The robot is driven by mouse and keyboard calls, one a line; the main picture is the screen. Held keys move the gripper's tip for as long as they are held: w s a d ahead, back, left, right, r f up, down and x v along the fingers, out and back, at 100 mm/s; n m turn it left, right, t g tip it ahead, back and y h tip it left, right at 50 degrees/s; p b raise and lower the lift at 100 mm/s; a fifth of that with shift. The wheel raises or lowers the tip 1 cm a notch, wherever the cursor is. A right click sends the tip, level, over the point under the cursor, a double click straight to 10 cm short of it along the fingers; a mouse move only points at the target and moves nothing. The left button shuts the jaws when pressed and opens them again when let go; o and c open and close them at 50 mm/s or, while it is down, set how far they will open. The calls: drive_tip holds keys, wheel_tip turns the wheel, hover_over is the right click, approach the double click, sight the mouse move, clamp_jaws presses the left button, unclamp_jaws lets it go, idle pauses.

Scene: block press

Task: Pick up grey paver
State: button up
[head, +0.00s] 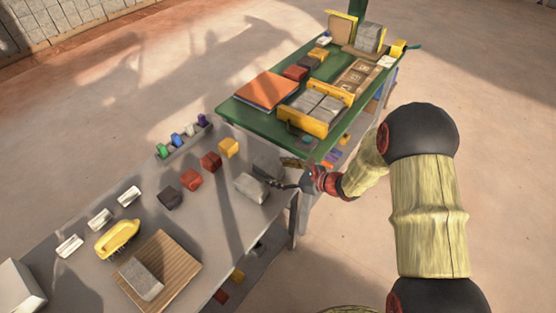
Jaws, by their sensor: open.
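A light grey paver (252,187) lies on the grey table near its right end. My gripper (277,183) is open beside this paver's right end, and the dark fingers look close to it. I cannot tell whether they touch it. Another grey paver (141,280) lies on a wooden board (181,262) at the front. More grey pavers (318,106) sit in a yellow tray (304,123) on the green table, and a grey block (369,37) stands at its far end.
Yellow (229,147), red (211,161), orange-red (190,178) and dark (170,197) blocks stand in a row left of the near paver. A yellow-handled tool (117,239) and white pieces (100,220) lie farther left. The green table (240,113) adjoins the grey one.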

sight(274, 168)
drive_tip(key=w+d+f, duration=0.1)
drive_tip(key=f+m+t, duration=0.1)
drive_tip(key=shift+w+d+f+m+h, duration=0.3)
drive_tip(key=shift+w+d+f, duration=0.05)
drive_tip(key=shift+w, duration=0.05)
drive_tip(key=shift+w+a+f, duration=0.1)
drive_tip(key=shift+w+f, duration=0.05)
drive_tip(key=shift+f, duration=0.05)
drive_tip(key=x, duration=0.2)
drive_tip(key=b+x, duration=0.1)
drive_tip(key=x, duration=0.1)
drive_tip(key=b+x, duration=0.1)
drive_tip(key=x, duration=0.1)
drive_tip(key=shift+a+r, duration=0.2)
drive_tip(key=shift+a, duration=0.15)
drive_tip(key=shift+w+a+f, duration=0.1)
drive_tip(key=shift+w+a, duration=0.25)
drive_tip(key=shift+w, duration=0.05)
clamp_jaws()
